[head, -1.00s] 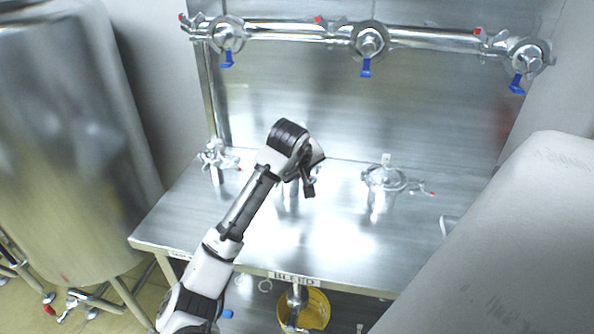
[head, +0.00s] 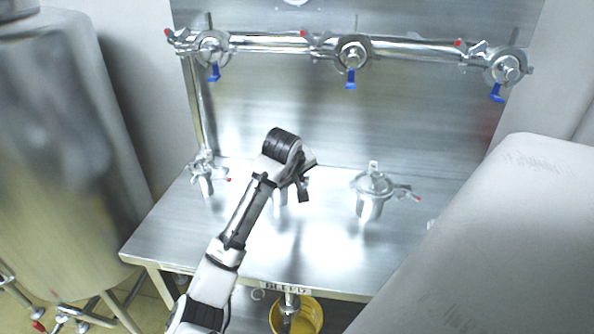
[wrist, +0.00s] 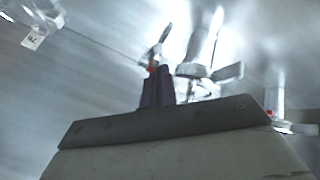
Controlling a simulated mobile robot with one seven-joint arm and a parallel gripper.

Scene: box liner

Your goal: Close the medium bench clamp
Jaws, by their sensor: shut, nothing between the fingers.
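Three clamped fittings stand on the steel bench (head: 250,235). The middle one (head: 281,197), which I take for the medium clamp by its place, is mostly hidden behind my arm in the head view. It also shows in the wrist view (wrist: 203,70), blurred, with a red-tipped handle (wrist: 152,66) sticking out. My gripper (head: 304,190) is shut and empty beside it. In the wrist view the dark fingertips (wrist: 157,82) are close to the red tip; I cannot tell whether they touch. How far the clamp is open is unclear.
A smaller clamp (head: 203,170) stands left on the bench, a larger one (head: 373,187) right. A steel pipe (head: 270,43) with blue-handled valves runs along the back wall. Steel tank (head: 60,180) left; pale rounded body (head: 500,230) right. A yellow bucket (head: 310,316) sits below.

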